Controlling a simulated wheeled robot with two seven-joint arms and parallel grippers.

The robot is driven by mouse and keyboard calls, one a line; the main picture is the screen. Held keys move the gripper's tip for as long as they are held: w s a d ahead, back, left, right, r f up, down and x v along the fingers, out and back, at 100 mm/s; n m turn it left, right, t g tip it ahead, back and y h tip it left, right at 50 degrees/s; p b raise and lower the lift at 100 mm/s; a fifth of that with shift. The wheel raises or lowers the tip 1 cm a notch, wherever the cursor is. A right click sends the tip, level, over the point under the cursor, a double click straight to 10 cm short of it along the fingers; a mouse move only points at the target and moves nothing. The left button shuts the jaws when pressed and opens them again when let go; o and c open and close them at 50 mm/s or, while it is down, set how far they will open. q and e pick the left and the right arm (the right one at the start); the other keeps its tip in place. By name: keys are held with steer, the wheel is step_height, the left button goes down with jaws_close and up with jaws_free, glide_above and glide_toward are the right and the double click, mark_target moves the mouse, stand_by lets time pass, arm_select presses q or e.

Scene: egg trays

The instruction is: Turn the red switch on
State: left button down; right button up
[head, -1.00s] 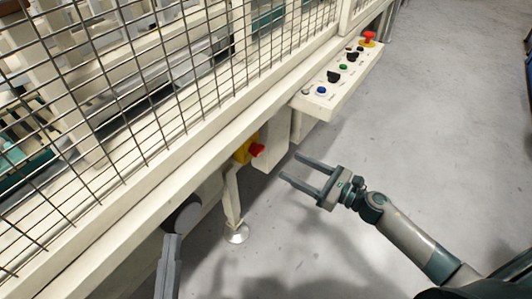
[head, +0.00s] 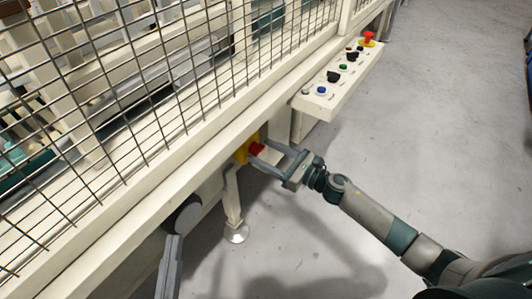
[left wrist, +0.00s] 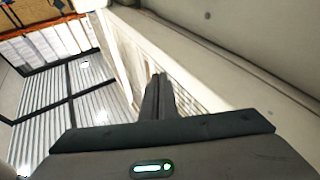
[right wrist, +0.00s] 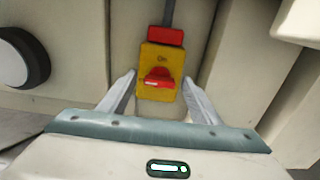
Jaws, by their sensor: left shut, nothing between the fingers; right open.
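The red switch (head: 257,149) is a knob on a yellow plate (head: 241,151), low on the machine's side. In the right wrist view the red knob (right wrist: 158,77) lies crosswise on the yellow plate (right wrist: 161,55), below the marking "On". My right gripper (head: 259,152) is open, its fingers on either side of the knob. The right wrist view also shows its fingers (right wrist: 160,85) left and right of the plate; I cannot tell whether they touch anything. My left gripper (head: 172,240) is shut and empty at the lower left, with its fingers together in the left wrist view (left wrist: 157,97).
A control panel (head: 325,109) with several buttons and a red stop button (head: 369,37) juts out farther along the machine. A mesh guard (head: 150,75) rises above the frame beam. A support foot (head: 236,234) stands below the switch. The grey floor (head: 440,130) is open at right.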

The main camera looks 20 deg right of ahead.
steer(key=c, duration=1)
arm_select(q)
steer(key=shift+r, duration=0.15)
arm_select(e)
steer(key=shift+c, duration=0.2)
